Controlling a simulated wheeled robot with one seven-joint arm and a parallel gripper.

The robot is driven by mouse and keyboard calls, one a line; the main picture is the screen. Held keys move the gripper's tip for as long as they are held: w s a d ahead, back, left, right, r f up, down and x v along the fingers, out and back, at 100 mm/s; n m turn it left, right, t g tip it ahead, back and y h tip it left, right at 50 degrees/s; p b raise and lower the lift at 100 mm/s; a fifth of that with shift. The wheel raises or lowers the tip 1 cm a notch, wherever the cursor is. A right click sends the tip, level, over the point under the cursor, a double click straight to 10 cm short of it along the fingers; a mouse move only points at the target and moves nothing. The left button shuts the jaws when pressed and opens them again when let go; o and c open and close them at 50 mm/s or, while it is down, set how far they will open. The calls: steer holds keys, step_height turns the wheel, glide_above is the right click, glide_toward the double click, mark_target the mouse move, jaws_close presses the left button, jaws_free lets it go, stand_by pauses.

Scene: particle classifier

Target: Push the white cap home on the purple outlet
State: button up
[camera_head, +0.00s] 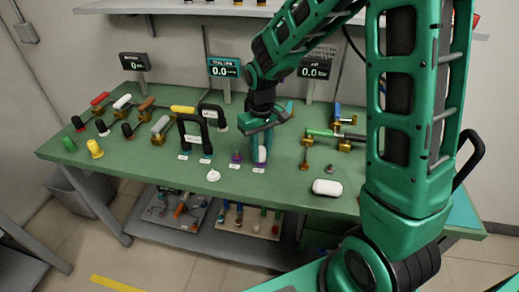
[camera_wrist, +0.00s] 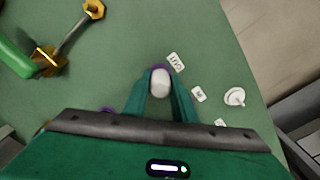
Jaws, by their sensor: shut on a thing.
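The white cap (camera_head: 262,154) is between the fingers of my gripper (camera_head: 262,137), which is shut on it and points down at the green table. In the wrist view the cap (camera_wrist: 160,83) sits between the fingertips (camera_wrist: 161,91). The purple outlet (camera_head: 260,164) shows just under the cap, and a purple edge (camera_wrist: 160,67) shows at the cap's end in the wrist view. The cap and outlet line up closely; I cannot tell how far the cap is on. The rest of the outlet is hidden by the cap and fingers.
A second purple fitting (camera_head: 237,157) stands just left. A white knobbed disc (camera_head: 213,175) and a white cylinder (camera_head: 327,187) lie near the front edge. Black arched handles (camera_head: 193,134) stand left, and a green-handled valve (camera_head: 321,134) stands right. The front strip between is mostly clear.

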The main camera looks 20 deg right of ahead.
mark_target(261, 148)
steer(key=shift+f, duration=0.15)
steer(key=o, duration=1.1)
step_height(261, 148, up, 11)
steer(key=shift+w+f, duration=0.1)
steer(key=shift+f, duration=0.05)
steer(key=s+d+m, duration=0.2)
steer(key=s+d, duration=0.3)
steer(key=s, duration=0.4)
steer(key=s+d+r+m, duration=0.1)
steer(key=s+d+m, duration=0.2)
steer(key=s+d, duration=0.3)
steer(key=s+d+m, duration=0.3)
steer(key=s+d, duration=0.3)
steer(key=s, duration=0.6)
steer(key=shift+s+r, duration=0.2)
steer(key=shift+r, duration=0.1)
